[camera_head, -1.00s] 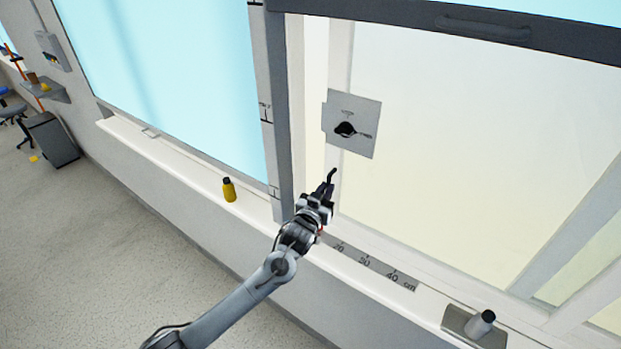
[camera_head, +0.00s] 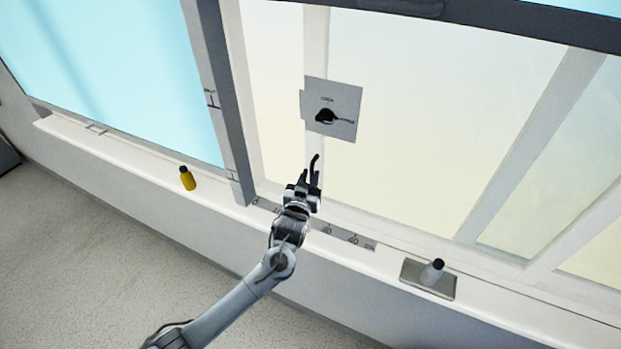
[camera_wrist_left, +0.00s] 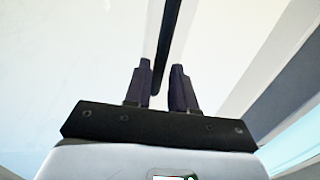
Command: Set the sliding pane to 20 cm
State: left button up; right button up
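The dark-framed pane (camera_head: 224,85) has its upright edge meeting the sill left of the scale strip's legible marks. The scale (camera_head: 345,237) runs along the sill with marks up to 40 cm; my arm hides part of it. A grey switch plate (camera_head: 346,98) with a black knob (camera_head: 325,116) is on the window post. My left gripper (camera_head: 311,180) is below the plate, apart from the knob. In the wrist view its fingers (camera_wrist_left: 163,75) are apart, with a dark rod (camera_wrist_left: 165,40) ending near the gap; I cannot tell whether they touch it. My right gripper is out of view.
A grey cylinder with a dark top (camera_head: 432,272) is on a metal plate to the right. The pane's top rail (camera_head: 480,14) crosses above. The floor (camera_head: 60,260) at lower left is clear.

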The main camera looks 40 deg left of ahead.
pick_arm(q)
jog(key=shift+o, duration=1.2)
jog(key=shift+s+d, duration=0.15)
jog(key=shift+s, duration=0.15)
jog(key=v, duration=1)
jog(key=shift+s, duration=0.1)
